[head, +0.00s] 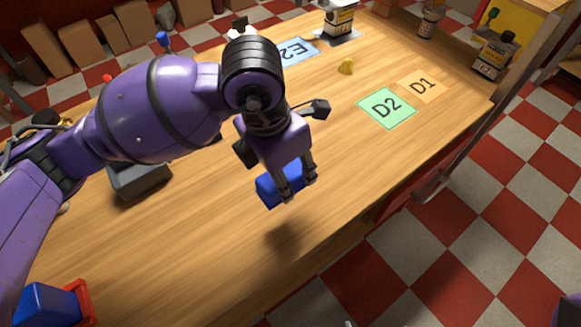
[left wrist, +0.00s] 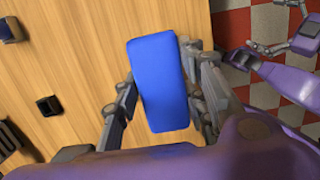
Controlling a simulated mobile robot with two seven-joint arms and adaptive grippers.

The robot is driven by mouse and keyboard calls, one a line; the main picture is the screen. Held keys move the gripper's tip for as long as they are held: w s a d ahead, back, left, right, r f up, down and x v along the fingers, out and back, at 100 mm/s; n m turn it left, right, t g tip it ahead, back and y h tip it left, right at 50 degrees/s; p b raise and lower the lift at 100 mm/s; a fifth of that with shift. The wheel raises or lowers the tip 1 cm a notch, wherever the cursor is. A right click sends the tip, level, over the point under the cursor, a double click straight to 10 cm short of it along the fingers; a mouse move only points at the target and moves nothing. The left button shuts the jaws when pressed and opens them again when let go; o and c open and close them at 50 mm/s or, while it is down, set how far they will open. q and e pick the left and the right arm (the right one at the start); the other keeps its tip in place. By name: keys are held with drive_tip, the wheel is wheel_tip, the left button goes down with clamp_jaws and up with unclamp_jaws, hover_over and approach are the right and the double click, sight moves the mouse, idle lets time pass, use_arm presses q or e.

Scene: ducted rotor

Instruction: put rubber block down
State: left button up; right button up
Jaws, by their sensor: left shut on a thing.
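The blue rubber block (head: 267,191) is held between the fingers of my left gripper (head: 299,187). A shadow on the wooden table (head: 190,245) lies apart from it, so the block appears to be in the air above the table near its front edge. In the left wrist view the block (left wrist: 158,82) shows as a long rounded blue shape with a finger on each side.
A green D2 card (head: 386,108), an orange D1 card (head: 424,84) and a blue E2 card (head: 296,50) lie on the table. A red bin (head: 84,300) with a blue item stands bottom left. A grey box (head: 140,180) is behind my arm.

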use_arm(q)
drive_tip(key=w+f, duration=0.6)
drive_tip(key=shift+w+d+f, duration=0.1)
drive_tip(key=shift+w+d, duration=0.3)
drive_tip(key=shift+w+f, duration=0.35)
drive_tip(key=shift+f, duration=0.05)
wheel_tip(320, 180, down, 3)
drive_tip(key=shift+w+f, duration=0.1)
use_arm(e)
drive_tip(key=shift+w, duration=0.45)
use_arm(q)
drive_tip(key=shift+f, duration=0.15)
drive_tip(key=o, duration=1.4)
drive_tip(key=shift+c, duration=0.2)
use_arm(e)
drive_tip(key=shift+s+f, duration=0.1)
